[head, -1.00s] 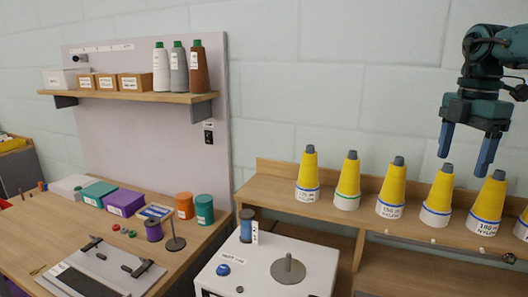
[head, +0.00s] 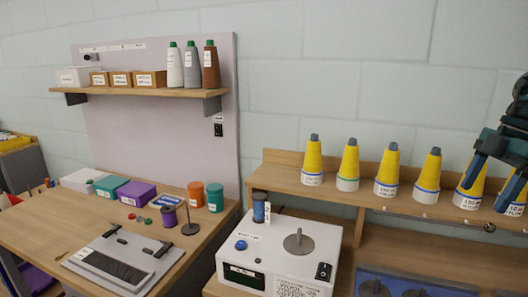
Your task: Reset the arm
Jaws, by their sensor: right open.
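My right gripper (head: 492,178) is at the right edge of the head view, in front of the last yellow cones on the shelf. Its two blue fingers are spread apart, with nothing seen held between them. A row of yellow thread cones (head: 387,165) with grey tips and white labelled bases stands upright on the wooden shelf (head: 285,177). The fingers partly cover the two rightmost cones; I cannot tell whether they touch. My left gripper is not in view.
A white machine (head: 325,246) with a grey spindle disc (head: 298,243) and a blue spool (head: 260,208) stands below the shelf. The wooden workbench (head: 60,222) at left holds boxes, spools and a clamped board. A wall shelf (head: 150,91) carries three cones and boxes.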

